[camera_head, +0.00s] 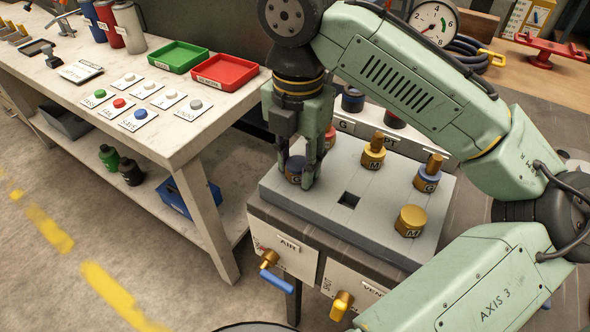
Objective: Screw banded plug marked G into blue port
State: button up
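A dark blue plug (295,171) with a letter that looks like G sits at the left end of the grey block (330,222). My gripper (302,172) points down at this plug, with its fingers around or just beside it. I cannot tell whether they touch it. Another plug with a blue band, a gold stem and a letter like G (427,180) stands at the block's right. Two gold plugs marked M, one with a stem (374,153) and one without (410,221), stand on the block. A dark blue round part, perhaps the blue port (352,101), shows behind, partly hidden by my arm.
The block has an empty square hole (349,199) and rests on a cabinet with AIR (290,246) and VENT valves. A labelled panel (418,147) stands behind it. The left workbench holds green (178,56) and red (225,71) trays and several buttons.

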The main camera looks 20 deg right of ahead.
aim_at(298, 163)
grip_shut()
notch_tip(298, 163, up, 5)
jog(key=p, duration=0.5)
jog(key=shift+p, duration=0.35)
